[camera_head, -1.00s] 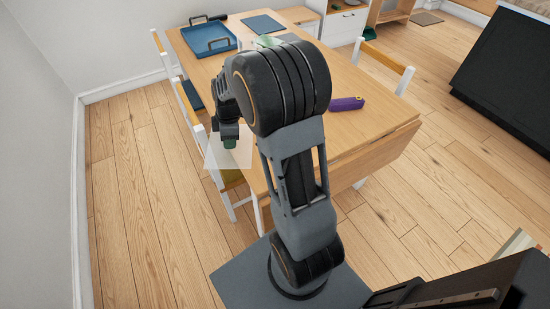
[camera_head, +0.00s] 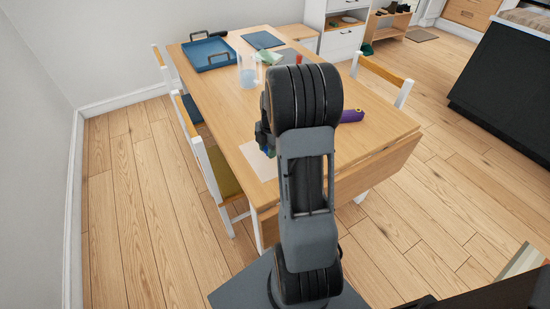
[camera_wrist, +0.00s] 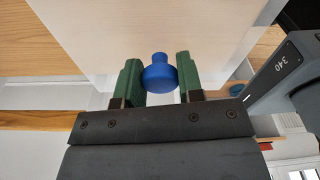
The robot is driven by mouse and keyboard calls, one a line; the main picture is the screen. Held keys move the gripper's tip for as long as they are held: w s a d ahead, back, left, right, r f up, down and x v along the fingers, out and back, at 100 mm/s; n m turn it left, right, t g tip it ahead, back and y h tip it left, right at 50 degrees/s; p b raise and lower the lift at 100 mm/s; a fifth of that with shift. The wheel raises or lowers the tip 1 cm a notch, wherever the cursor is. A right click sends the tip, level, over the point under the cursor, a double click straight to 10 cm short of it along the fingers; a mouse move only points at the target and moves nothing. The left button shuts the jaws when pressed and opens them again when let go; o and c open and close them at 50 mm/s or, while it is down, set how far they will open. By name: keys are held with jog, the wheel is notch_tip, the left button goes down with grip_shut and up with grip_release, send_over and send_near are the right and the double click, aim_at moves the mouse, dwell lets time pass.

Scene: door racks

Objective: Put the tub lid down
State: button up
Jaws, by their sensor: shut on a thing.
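The tub lid is a pale, translucent sheet with a blue knob. In the wrist view my gripper (camera_wrist: 159,76) has its green fingers on either side of the blue knob, shut on it, and the pale lid (camera_wrist: 115,38) spreads beyond. In the head view the lid (camera_head: 257,161) shows over the near left part of the table, left of my arm. I cannot tell whether it touches the tabletop. My arm hides most of my gripper and part of the lid there. A clear tub (camera_head: 247,75) stands farther back on the table.
The wooden table (camera_head: 222,98) has a blue tray (camera_head: 209,57) and a dark blue mat (camera_head: 263,40) at the back. A purple object (camera_head: 351,116) lies right of my arm. Chairs (camera_head: 217,165) line the left side. The table's middle left is bare.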

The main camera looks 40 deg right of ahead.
jog(key=shift+s+d+f, duration=0.25)
jog(key=shift+d+f, duration=0.7)
jog(key=shift+f, duration=0.25)
jog(key=shift+d+f, duration=0.2)
jog(key=shift+f, duration=1.5)
jog(key=shift+f, duration=0.1)
jog(key=shift+f, duration=0.15)
jog(key=o, duration=0.9)
